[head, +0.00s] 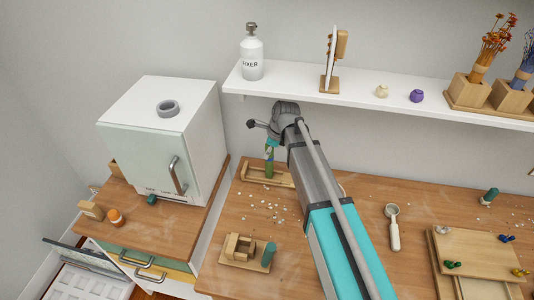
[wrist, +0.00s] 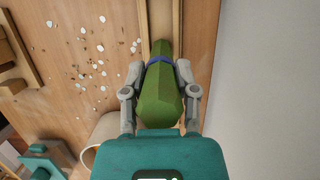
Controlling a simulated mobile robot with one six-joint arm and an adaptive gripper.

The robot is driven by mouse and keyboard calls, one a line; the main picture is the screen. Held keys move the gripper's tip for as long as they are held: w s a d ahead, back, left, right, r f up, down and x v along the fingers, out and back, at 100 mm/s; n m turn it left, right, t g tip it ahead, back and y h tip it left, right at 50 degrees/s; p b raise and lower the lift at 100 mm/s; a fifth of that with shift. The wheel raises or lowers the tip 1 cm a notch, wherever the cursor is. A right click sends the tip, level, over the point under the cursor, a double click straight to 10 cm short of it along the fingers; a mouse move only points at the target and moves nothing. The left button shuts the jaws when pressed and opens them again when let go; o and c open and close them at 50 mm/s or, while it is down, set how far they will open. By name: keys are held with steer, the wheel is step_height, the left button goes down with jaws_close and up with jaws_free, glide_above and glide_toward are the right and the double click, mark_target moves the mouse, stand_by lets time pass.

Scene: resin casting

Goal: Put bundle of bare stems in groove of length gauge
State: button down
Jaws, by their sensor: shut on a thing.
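The bundle of bare stems (wrist: 158,98) is green with a blue band around it. In the wrist view my gripper (wrist: 160,76) is shut on it, one finger on each side. In the head view my gripper (head: 271,148) is over the back left of the workbench, and the bundle (head: 269,168) points down beneath it. The wooden length gauge (head: 283,180) lies there on the bench, and its groove also shows beyond the bundle in the wrist view (wrist: 175,18). The bundle's lower end overlaps the gauge; I cannot tell whether it touches it.
Pale chips (head: 277,206) are scattered on the bench (head: 330,190). A wooden holder block (head: 238,247) stands in front and a white scoop (head: 394,232) lies right. The white oven (head: 150,130) stands left; the wall shelf (head: 300,80) overhangs the back.

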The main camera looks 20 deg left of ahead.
steer(key=shift+f, duration=0.1)
steer(key=shift+c, duration=1.9)
jaws_free()
steer(key=p+v, duration=0.5)
steer(key=v, duration=0.1)
steer(key=shift+a, duration=0.1)
steer(key=d, duration=1.2)
steer(key=shift+w+f, duration=0.3)
